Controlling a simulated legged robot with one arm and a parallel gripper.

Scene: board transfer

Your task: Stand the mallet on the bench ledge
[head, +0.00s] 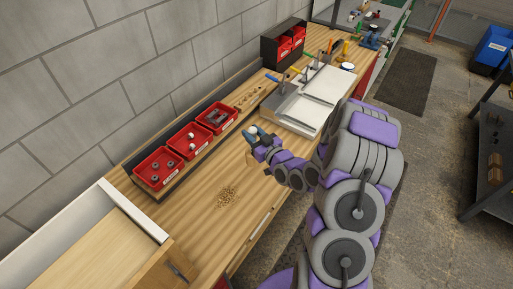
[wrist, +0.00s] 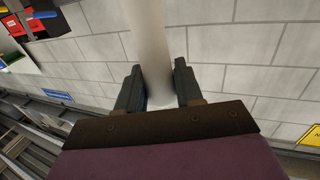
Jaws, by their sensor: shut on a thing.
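My gripper (head: 258,136) is above the wooden bench (head: 185,205), in front of the row of red bins. In the wrist view my gripper (wrist: 157,80) has its two dark fingers on either side of a pale, smooth, round-sided thing, which I take to be the mallet (wrist: 150,40). The fingers are shut on it. In the head view only a small white end of the mallet (head: 253,130) shows clearly at the fingertips; the rest is largely hidden by the gripper. I cannot tell which raised strip along the bench is the ledge.
Red bins (head: 159,168) with small parts stand along the wall. A grey-white fixture (head: 300,105) with clamps sits right of my gripper. Wood chips (head: 228,196) lie on the bench. A white-edged tray (head: 125,210) is at the near left. The front-middle bench is mostly clear.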

